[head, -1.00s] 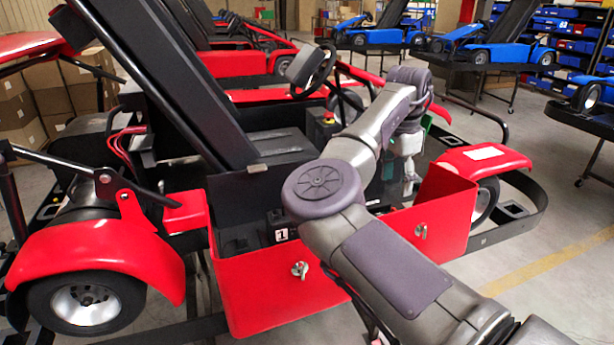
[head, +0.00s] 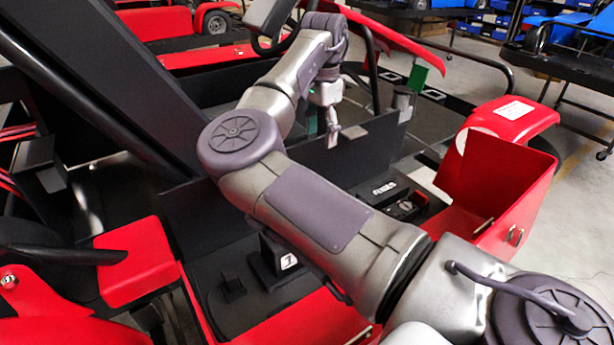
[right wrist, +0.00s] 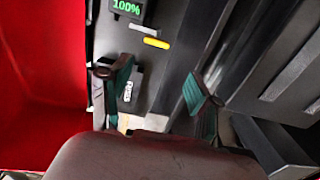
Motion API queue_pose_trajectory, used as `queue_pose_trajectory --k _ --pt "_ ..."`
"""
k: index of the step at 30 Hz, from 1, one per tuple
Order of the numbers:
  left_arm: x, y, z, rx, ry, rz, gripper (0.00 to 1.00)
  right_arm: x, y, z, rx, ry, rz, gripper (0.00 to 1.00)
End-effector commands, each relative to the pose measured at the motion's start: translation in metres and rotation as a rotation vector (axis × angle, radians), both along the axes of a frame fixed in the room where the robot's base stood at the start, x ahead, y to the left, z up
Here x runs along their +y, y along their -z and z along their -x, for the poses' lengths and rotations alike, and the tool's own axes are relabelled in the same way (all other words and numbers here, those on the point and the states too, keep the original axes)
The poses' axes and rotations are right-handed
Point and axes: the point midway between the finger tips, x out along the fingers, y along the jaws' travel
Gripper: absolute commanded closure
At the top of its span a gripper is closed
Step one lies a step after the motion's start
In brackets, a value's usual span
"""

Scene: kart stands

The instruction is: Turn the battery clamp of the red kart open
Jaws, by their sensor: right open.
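The red kart fills the head view, with its red side panel (head: 510,190) standing out from an open black bay (head: 245,285). My right arm crosses over this bay, and my right gripper (head: 333,133) points down beside a black upright plate. In the right wrist view the gripper (right wrist: 158,78) is open, its two green-padded fingers apart with nothing between them. Beyond the fingertips, a yellow bar (right wrist: 156,43) and a pale grey bar (right wrist: 142,29) lie on a black surface. I cannot tell whether either belongs to the battery clamp. My left gripper is out of view.
A green "100%" display (right wrist: 127,7) sits beyond the bars. The black upright plate (head: 365,148) stands close to the gripper. A red fender (head: 510,118) is at right.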

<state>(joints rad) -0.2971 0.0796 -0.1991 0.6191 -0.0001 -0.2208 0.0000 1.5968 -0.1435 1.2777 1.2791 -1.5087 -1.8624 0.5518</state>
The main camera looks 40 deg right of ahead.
Motion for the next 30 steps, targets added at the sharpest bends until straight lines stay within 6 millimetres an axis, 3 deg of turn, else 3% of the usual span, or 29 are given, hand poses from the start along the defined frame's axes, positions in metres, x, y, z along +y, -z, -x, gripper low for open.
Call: queue_pose_trajectory --k 5,18,24,30 --pt "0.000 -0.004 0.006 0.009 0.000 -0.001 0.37 0.001 0.021 0.000 0.002 0.000 -0.002 0.38" --pt "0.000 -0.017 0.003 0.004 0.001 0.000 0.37 0.001 0.109 0.001 0.002 0.000 -0.001 0.38" --pt "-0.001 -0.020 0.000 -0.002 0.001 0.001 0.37 0.000 0.130 0.001 0.001 0.000 0.000 0.38" --pt "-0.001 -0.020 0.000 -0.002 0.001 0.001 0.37 0.000 0.136 0.001 0.000 0.000 0.000 0.38"
